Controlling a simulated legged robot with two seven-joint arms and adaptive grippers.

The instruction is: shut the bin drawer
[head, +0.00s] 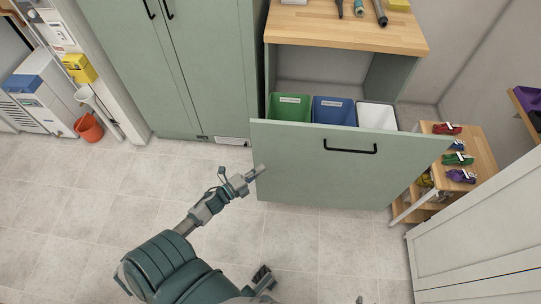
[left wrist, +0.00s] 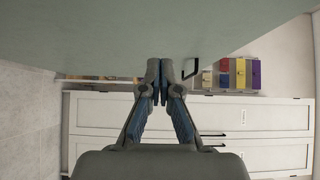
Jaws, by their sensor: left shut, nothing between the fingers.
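The bin drawer stands pulled out under the wooden counter; its wide green front (head: 345,170) has a black bar handle (head: 350,150). Behind the front are a green bin (head: 289,106), a blue bin (head: 334,110) and a white bin (head: 377,116). My left gripper (head: 258,172) is shut and empty at the left edge of the drawer front; whether it touches is unclear. In the left wrist view the closed fingertips (left wrist: 160,68) lie against a green surface (left wrist: 150,35), with a black handle (left wrist: 191,69) beyond.
A tall green cabinet (head: 185,60) stands left of the drawer. A small wooden shelf unit (head: 475,145) with colored items is close to the drawer's right end. White cabinet doors (head: 480,235) are at the right. The tiled floor (head: 75,205) on the left is clear.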

